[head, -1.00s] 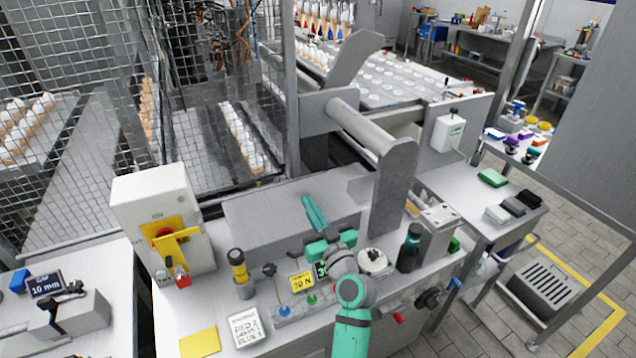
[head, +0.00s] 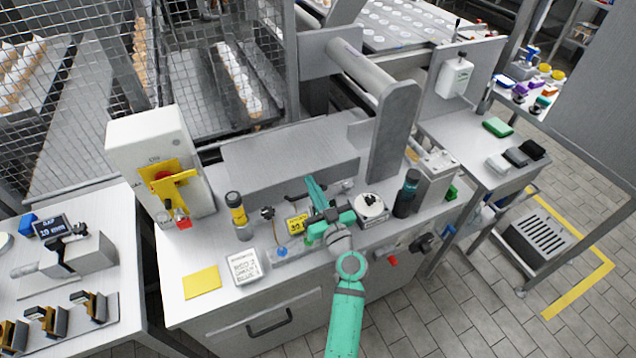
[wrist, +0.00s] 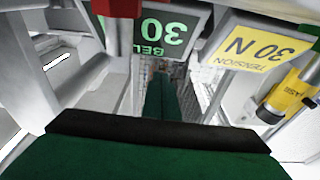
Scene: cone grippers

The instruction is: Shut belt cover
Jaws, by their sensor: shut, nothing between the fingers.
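My teal gripper (head: 314,183) is shut and empty. It is above the back of the steel bench, just behind a small yellow tension sign (head: 297,224). A long grey box-like housing (head: 290,157) lies behind it, with a roller (head: 358,67) and an upright grey end plate (head: 395,130) to the right. I cannot tell for certain which grey part is the belt cover. In the wrist view the green finger (wrist: 160,100) points away between a belt display reading 30 (wrist: 165,35) and the tension sign (wrist: 250,48). No contact shows.
A white switch box (head: 150,150) with a yellow handle and a yellow-black cylinder (head: 237,212) stand to the left. A round white gauge-like item (head: 371,206) and a dark bottle (head: 407,193) stand to the right. A yellow pad (head: 201,282) lies at the front left.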

